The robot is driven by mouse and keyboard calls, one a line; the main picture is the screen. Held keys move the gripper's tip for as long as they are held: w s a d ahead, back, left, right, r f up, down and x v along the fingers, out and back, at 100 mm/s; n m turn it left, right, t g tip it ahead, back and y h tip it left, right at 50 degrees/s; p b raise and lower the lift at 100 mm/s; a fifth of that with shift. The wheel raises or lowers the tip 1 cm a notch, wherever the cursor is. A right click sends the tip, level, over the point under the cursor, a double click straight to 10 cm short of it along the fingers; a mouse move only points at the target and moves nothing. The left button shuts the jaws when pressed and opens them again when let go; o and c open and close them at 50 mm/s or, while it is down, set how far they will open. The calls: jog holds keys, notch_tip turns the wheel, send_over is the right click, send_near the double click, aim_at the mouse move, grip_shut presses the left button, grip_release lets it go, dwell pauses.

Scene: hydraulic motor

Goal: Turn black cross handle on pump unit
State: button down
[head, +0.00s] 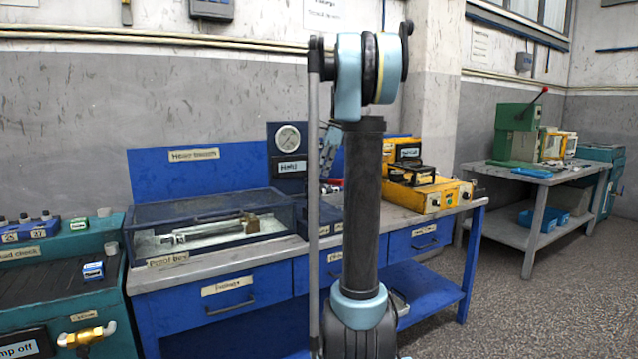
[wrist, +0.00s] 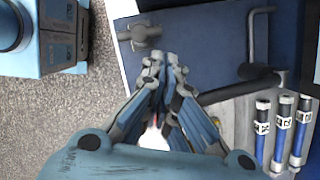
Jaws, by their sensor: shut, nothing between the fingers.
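In the wrist view my gripper (wrist: 166,60) is shut and empty, its fingertips side by side over a dark blue panel. A small dark grey handle (wrist: 140,34) with a crossbar is on that panel, just above and left of the fingertips and apart from them in the picture. I cannot tell for sure that it is the black cross handle. A thick black bar (wrist: 235,88) with a round hub and a bent grey pipe lies right of the fingers. In the head view my arm hides the middle of the bench, and no cross handle shows clearly.
A blue workbench (head: 215,273) carries a glass-walled case (head: 213,222), a gauge panel (head: 289,150) and a yellow unit (head: 428,195). A teal console (head: 68,283) stands left. Several blue-and-black cylinders (wrist: 282,128) are at lower right in the wrist view. Floor at right is open.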

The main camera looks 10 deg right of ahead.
aim_at(311, 195)
notch_tip(311, 195, up, 3)
jog(key=s+d+n+g, duration=0.1)
jog(key=s+d+n, duration=0.2)
jog(key=n, duration=0.1)
jog(key=x, duration=0.9)
jog(key=shift+a+f, duration=0.25)
jog(key=shift+a, duration=0.1)
jog(key=shift+w, duration=0.1)
jog(key=shift+s+a, duration=0.3)
jog(key=shift+a, duration=0.1)
